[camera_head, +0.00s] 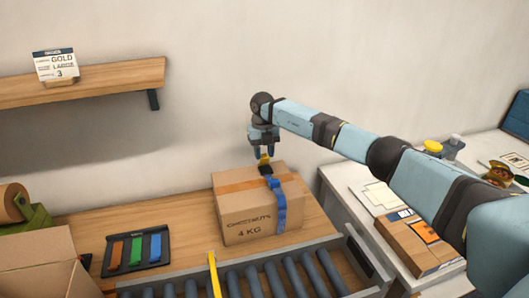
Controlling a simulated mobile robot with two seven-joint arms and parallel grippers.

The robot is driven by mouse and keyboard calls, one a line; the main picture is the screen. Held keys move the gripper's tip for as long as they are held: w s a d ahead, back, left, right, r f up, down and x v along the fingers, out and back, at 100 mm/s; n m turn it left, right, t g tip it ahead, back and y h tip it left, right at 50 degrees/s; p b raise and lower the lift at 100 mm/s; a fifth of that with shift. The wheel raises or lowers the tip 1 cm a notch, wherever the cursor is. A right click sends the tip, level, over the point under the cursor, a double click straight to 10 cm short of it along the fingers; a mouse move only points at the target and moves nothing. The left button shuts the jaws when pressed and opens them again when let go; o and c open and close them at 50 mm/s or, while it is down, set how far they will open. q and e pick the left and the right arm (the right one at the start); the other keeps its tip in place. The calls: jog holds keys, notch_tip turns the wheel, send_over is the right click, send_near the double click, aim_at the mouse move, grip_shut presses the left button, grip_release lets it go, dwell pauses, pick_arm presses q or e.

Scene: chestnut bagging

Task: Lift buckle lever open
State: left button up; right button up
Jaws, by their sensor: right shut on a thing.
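A cardboard box (238,215) marked "4 KG" stands on the wooden bench. An orange band (240,184) runs across its top. A blue strap (279,205) hangs over the top and down the front face. A black buckle (265,169) sits on the strap at the box's top, with a small yellow lever (264,159) standing up from it. My right gripper (264,152) comes from above and is shut on the yellow lever; the fingertips partly hide it. My left gripper is not in view.
A roller conveyor (255,280) with a yellow upright (213,272) runs in front of the box. A black tray (136,251) with orange, green and blue strips lies left. A wooden shelf (90,84) holds a "GOLD LARGE 3" card (56,64). Another carton (400,250) lies on the right table.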

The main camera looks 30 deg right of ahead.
aim_at(263, 154)
jog(key=o, duration=0.7)
jog(key=shift+c, duration=0.2)
jog(key=shift+r, duration=0.1)
jog(key=r, duration=0.7)
jog(key=shift+w+r+b, duration=0.2)
jog(key=shift+w+b, duration=0.15)
jog(key=shift+s+f, duration=0.1)
